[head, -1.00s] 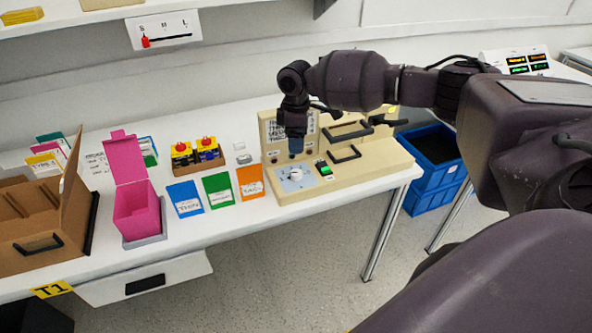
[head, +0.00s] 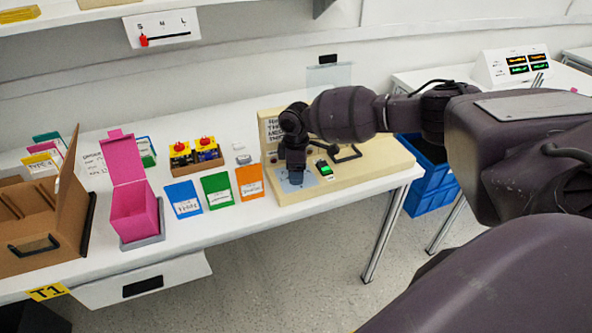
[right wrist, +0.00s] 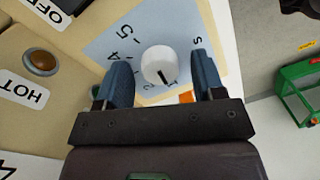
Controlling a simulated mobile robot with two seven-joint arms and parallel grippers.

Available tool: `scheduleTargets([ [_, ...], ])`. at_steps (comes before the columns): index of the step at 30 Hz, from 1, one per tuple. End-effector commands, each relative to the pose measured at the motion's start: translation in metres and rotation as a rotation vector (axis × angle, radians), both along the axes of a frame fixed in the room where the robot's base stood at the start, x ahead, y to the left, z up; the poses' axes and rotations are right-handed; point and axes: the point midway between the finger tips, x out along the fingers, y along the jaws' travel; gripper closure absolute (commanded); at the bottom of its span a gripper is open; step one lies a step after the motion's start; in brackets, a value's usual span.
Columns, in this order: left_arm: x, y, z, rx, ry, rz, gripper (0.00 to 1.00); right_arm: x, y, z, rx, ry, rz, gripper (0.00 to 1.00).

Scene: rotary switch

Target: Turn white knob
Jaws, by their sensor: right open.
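The white knob (right wrist: 159,66) sits on a light blue dial plate (right wrist: 125,30) with numbers, and its dark pointer mark faces the lower side in the right wrist view. My right gripper (right wrist: 162,75) is open, with one blue finger on each side of the knob and small gaps showing. In the head view my right gripper (head: 294,178) is over the dial plate (head: 298,186) of the beige machine (head: 385,168) and hides the knob. My left gripper is not in view.
A brown indicator (right wrist: 40,61) beside a HOT label is on the machine. A green switch (head: 324,168) and a black handle (head: 346,153) are close to the gripper. Coloured cards (head: 217,190) and a pink box (head: 135,212) lie to the left.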

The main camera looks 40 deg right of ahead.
Motion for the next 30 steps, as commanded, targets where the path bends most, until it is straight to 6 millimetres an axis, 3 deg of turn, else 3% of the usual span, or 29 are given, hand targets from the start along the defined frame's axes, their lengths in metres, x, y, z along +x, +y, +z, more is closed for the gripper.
scheduleTargets([
  [5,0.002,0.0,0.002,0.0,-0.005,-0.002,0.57,0.0,0.0,0.0,0.0,0.0,0.0,0.38],
  [15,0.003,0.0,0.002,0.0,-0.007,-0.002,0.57,0.0,0.0,0.0,0.0,0.0,0.0,0.87],
  [23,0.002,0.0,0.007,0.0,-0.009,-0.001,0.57,0.0,0.0,0.002,0.001,0.0,-0.035,0.87],
  [30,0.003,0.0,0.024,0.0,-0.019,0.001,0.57,-0.001,0.0,0.003,0.001,0.001,-0.168,0.87],
])
